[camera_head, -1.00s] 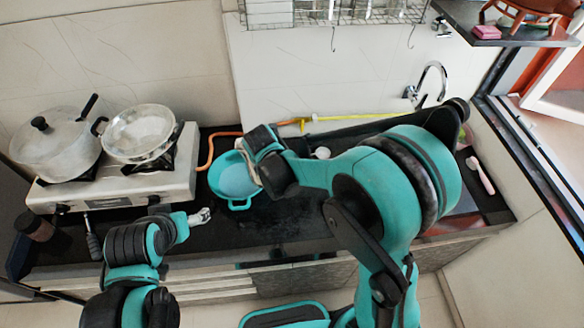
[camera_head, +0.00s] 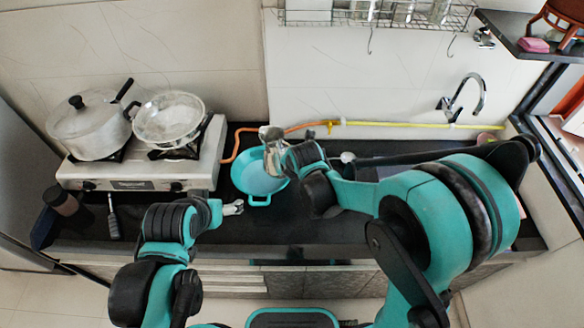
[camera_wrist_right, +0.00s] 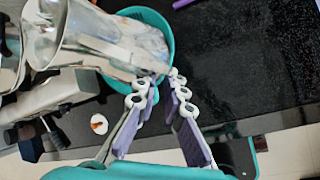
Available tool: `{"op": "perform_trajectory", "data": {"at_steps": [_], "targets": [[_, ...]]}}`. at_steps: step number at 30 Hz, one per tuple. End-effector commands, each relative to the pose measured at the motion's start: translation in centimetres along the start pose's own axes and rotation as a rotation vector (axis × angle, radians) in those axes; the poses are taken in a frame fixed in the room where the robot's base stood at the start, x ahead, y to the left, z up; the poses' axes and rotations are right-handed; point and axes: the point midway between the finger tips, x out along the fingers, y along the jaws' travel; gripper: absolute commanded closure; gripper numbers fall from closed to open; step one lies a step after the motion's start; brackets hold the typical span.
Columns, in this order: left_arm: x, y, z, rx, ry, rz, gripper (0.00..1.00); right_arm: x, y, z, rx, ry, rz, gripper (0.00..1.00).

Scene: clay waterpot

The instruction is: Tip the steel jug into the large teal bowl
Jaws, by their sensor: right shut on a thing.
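The large teal bowl (camera_head: 258,183) sits on the dark counter to the right of the stove in the head view. The steel jug (camera_head: 273,154) is over the bowl's back right part, and its exact tilt is hard to read. My right gripper (camera_head: 288,160) is shut on the jug at the bowl's right side. In the right wrist view, the fingers (camera_wrist_right: 160,88) close at the jug's side and the shiny jug (camera_wrist_right: 92,38) partly hides the bowl (camera_wrist_right: 166,30). My left gripper (camera_head: 233,208) is low over the counter, left of the bowl and apart from it; its jaw gap is unclear.
A two-burner stove (camera_head: 140,172) on the left carries a lidded pot (camera_head: 88,130) and a steel pan (camera_head: 168,120). An orange and yellow hose (camera_head: 300,127) runs along the wall behind the bowl. A tap (camera_head: 468,95) stands at the right.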

Motion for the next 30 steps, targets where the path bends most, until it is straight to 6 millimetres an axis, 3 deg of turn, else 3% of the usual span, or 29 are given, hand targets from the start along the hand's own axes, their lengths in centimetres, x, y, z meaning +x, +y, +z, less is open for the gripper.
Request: {"op": "perform_trajectory", "data": {"at_steps": [9,15,25,30], "targets": [[-1.6,0.0,-1.1,0.000,0.000,0.000,0.20,-3.0,1.4,1.3,0.030,-0.012,0.078,1.00],[-2.0,0.0,-1.4,0.000,0.000,0.000,0.20,-4.0,1.9,1.8,0.043,-0.016,0.113,1.00],[-1.9,0.0,-1.3,0.000,0.000,0.000,0.20,-3.9,1.8,1.8,0.045,-0.017,0.116,1.00],[-0.2,0.0,-0.1,0.000,0.000,0.000,0.20,-2.3,-0.4,2.1,0.070,-0.032,0.104,1.00]]}}
